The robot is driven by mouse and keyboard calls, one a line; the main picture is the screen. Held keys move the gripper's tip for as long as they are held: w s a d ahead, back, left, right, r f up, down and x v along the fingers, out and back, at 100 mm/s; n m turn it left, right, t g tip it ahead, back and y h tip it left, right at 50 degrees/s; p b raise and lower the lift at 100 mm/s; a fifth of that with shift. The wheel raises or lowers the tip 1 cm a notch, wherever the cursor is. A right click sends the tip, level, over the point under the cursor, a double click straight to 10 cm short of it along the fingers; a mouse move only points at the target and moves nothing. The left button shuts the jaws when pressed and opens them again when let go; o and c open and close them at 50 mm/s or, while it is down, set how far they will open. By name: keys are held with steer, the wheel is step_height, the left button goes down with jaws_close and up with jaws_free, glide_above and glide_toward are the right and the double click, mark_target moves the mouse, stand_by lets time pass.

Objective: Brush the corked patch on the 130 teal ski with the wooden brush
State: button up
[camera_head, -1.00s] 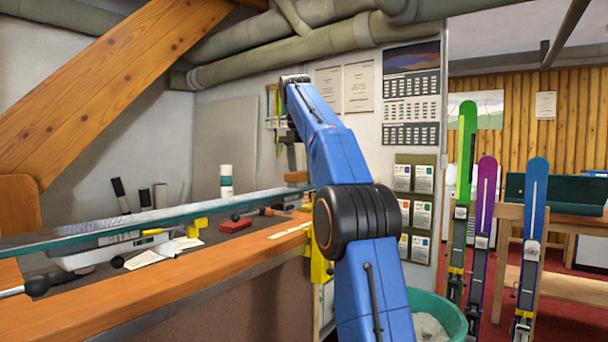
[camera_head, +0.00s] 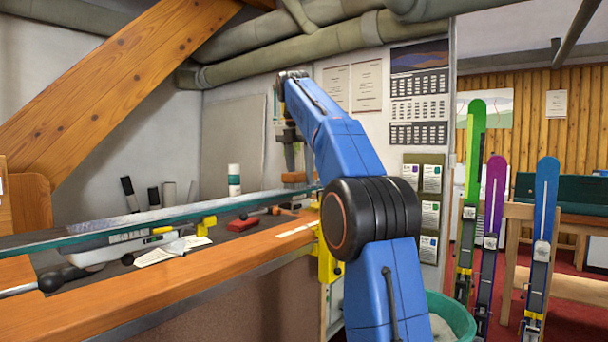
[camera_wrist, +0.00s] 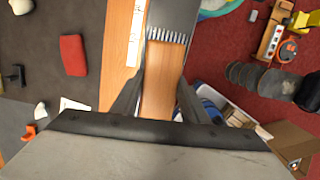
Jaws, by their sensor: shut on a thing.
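The teal ski (camera_head: 130,231) lies base up along the bench, a long dark strip with a teal edge and a pale, whitish stretch towards the left. My gripper (camera_head: 294,165) is at the far right end of the ski. It is shut on the wooden brush (camera_head: 294,177), a brown block. In the wrist view the brush (camera_wrist: 162,85) sits between the two fingers of my gripper (camera_wrist: 158,95). A grey surface with white streaks (camera_wrist: 172,20) shows beyond the brush. Whether the brush touches the ski is unclear.
A red block (camera_head: 243,224), a white bottle (camera_head: 234,180) and papers (camera_head: 172,250) are on the bench (camera_head: 220,262). A yellow clamp (camera_head: 326,258) is at its edge. A green bin (camera_head: 452,317) and upright skis (camera_head: 490,215) stand at right.

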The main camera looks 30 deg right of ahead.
steer(key=shift+s+a, duration=0.85)
steer(key=shift+a, duration=1.3)
steer(key=shift+s+a, duration=0.85)
steer(key=shift+a, duration=1.3)
steer(key=shift+s+a, duration=0.85)
steer(key=shift+a, duration=1.3)
steer(key=shift+a, duration=0.1)
steer(key=shift+s+a, duration=0.35)
steer(key=shift+a, duration=0.55)
steer(key=shift+s+a, duration=0.4)
steer(key=shift+a, duration=0.5)
steer(key=shift+s+a, duration=0.35)
steer(key=shift+a, duration=0.55)
steer(key=shift+s+a+f, duration=0.1)
steer(key=shift+s+a, duration=0.85)
steer(key=shift+a, duration=1.45)
steer(key=shift+s+a+r, duration=0.1)
steer(key=shift+s+a, duration=0.9)
steer(key=shift+a, duration=1.4)
steer(key=shift+s+a+f, duration=0.1)
steer(key=shift+s+a, duration=0.85)
steer(key=shift+a, duration=1.45)
